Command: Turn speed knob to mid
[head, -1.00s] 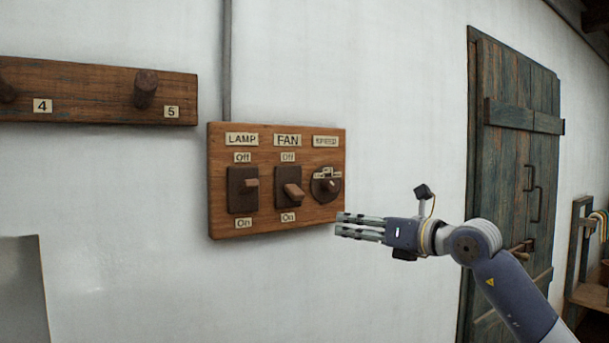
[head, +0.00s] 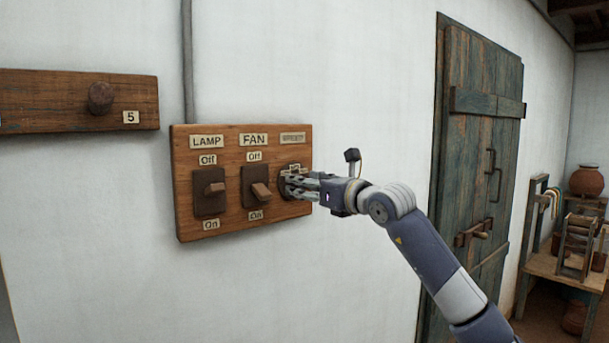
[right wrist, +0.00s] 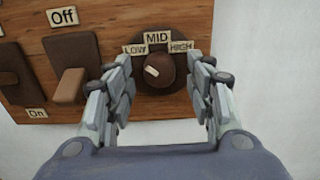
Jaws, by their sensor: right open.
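The speed knob (right wrist: 165,72) is a round dark brown knob on a dark round plate, at the right end of a wooden switch board (head: 184,151). LOW, MID and HIGH labels arc above it. Its pale pointer mark (right wrist: 152,71) sits on the knob's left side, towards the LOW label (right wrist: 134,49); the MID label (right wrist: 157,37) is straight above. My right gripper (right wrist: 161,72) is open, with one finger on each side of the knob. I cannot tell whether the fingers touch it. In the head view, my right gripper (head: 287,184) mostly hides the knob. My left gripper is not in view.
The fan switch (head: 257,191) is close left of the knob, with the lamp switch (head: 209,189) beyond it. A peg rail (head: 60,102) is further left. A wooden door (head: 478,150) stands to the right. Bare white wall lies below the board.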

